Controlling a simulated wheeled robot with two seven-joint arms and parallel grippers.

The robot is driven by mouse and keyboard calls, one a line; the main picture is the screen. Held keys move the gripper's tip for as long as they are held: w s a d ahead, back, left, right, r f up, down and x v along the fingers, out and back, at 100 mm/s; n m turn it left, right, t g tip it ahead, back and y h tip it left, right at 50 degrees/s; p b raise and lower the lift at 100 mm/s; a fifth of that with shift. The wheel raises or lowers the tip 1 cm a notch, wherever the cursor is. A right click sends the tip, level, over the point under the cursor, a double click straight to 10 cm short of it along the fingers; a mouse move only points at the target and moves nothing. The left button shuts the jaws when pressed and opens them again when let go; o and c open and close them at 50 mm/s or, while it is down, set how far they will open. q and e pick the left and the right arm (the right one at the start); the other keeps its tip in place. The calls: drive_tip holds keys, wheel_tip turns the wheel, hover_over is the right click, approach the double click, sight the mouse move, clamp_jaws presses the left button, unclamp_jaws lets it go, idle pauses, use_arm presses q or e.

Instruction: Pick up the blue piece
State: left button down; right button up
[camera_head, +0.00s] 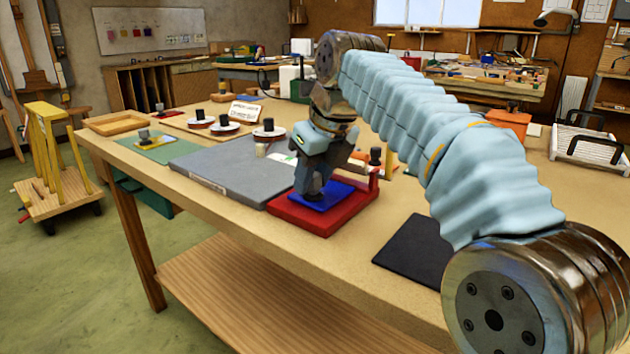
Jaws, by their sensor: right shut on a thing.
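The blue piece (335,197) is a flat blue plate lying on, or just above, a red tray (295,216) near the front edge of the workbench. My right gripper (310,190) points down over the blue piece and is shut on it. The fingers hide the part that they grip, and I cannot tell whether the piece is clear of the tray. My left gripper is not in view.
A grey slab (225,172) lies left of the red tray. A dark mat (412,250) lies to its right. Several black-knobbed pieces and a small sign (245,111) stand behind. A white wire rack (590,150) is at the far right. Bare bench lies between tray and mat.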

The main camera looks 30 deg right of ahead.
drive_tip(key=shift+d+r, duration=0.1)
drive_tip(key=shift+r, duration=1.5)
drive_tip(key=shift+s+b, duration=0.75)
drive_tip(key=shift+s, duration=0.25)
drive_tip(key=s+b, duration=0.1)
drive_tip(key=s, duration=0.1)
drive_tip(key=s+b, duration=0.2)
drive_tip(key=s, duration=0.1)
drive_tip(key=s+d+b, duration=0.1)
drive_tip(key=s, duration=0.1)
drive_tip(key=shift+s+f, duration=0.2)
drive_tip(key=shift+f, duration=0.05)
drive_tip(key=s, duration=0.2)
drive_tip(key=s+b, duration=0.1)
drive_tip(key=s, duration=0.2)
drive_tip(key=s+d, duration=0.1)
drive_tip(key=s, duration=0.2)
drive_tip(key=shift+s+d+r+b, duration=0.1)
drive_tip(key=shift+s+r+b, duration=0.15)
drive_tip(key=shift+r+b, duration=0.1)
